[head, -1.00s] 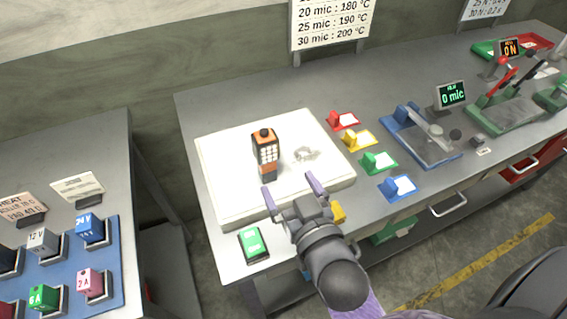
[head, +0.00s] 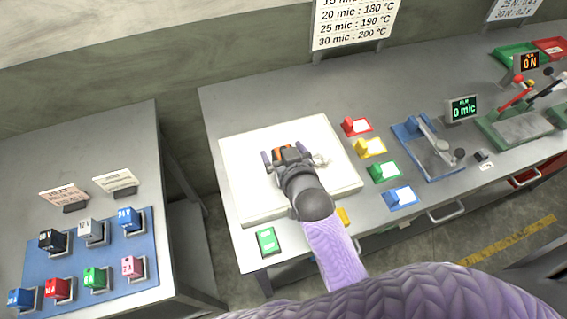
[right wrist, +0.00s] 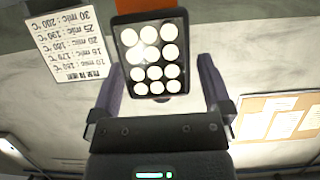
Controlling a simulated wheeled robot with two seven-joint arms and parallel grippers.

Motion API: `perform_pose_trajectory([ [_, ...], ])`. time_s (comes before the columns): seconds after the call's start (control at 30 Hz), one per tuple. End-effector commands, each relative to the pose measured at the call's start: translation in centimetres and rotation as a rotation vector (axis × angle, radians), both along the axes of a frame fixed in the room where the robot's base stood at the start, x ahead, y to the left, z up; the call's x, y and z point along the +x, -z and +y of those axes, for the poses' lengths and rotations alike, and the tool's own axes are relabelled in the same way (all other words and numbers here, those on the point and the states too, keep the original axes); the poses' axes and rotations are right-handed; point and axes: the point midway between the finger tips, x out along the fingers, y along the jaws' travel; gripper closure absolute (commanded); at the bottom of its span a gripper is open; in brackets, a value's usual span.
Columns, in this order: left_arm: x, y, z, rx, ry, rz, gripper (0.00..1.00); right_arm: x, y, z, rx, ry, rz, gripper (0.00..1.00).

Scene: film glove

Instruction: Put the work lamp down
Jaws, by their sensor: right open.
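The work lamp (head: 287,152) is orange and black and stands on the white slab (head: 240,190). My right gripper (head: 286,156) is over it in the head view and hides most of it. In the right wrist view the lamp's dark face with several round bright lights (right wrist: 150,58) fills the upper middle. The open fingers of my right gripper (right wrist: 160,85) show to its left and right, with a visible gap on each side. Whether the lamp's foot touches the slab is hidden. My left gripper is not in view.
A small pale object (head: 321,160) lies on the slab just right of the gripper. Red, yellow, green and blue blocks (head: 383,171) line the slab's right side. A green box (head: 267,241) sits at the front edge. The bench behind the slab is clear.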

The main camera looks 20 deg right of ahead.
Motion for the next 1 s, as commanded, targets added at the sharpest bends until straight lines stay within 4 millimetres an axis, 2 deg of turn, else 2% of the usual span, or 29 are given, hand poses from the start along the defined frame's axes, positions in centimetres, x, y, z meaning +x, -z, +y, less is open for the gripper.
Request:
perform_pose_trajectory([
  [0.1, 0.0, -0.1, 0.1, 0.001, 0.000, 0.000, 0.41, 0.0, 0.0, 0.0, 0.000, 0.000, 0.000, 0.00],
  [0.13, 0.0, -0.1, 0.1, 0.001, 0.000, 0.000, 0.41, -0.1, -0.1, 0.0, 0.000, 0.000, 0.000, 0.04],
  [0.5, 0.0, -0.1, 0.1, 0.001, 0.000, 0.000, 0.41, -0.1, -0.1, 0.0, 0.000, 0.000, 0.000, 0.83],
  [0.6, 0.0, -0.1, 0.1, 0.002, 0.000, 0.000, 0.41, -0.1, -0.1, 0.0, 0.000, 0.000, 0.000, 1.00],
  [0.83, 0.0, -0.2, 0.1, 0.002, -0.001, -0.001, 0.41, -0.1, -0.4, 0.0, 0.000, 0.000, -0.001, 1.00],
  [0.93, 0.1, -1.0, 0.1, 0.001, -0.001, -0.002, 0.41, -0.1, -2.4, 0.0, 0.000, 0.000, -0.005, 1.00],
  [1.0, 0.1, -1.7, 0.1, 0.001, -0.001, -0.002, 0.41, 0.0, -4.5, 0.0, 0.000, 0.001, -0.006, 1.00],
])
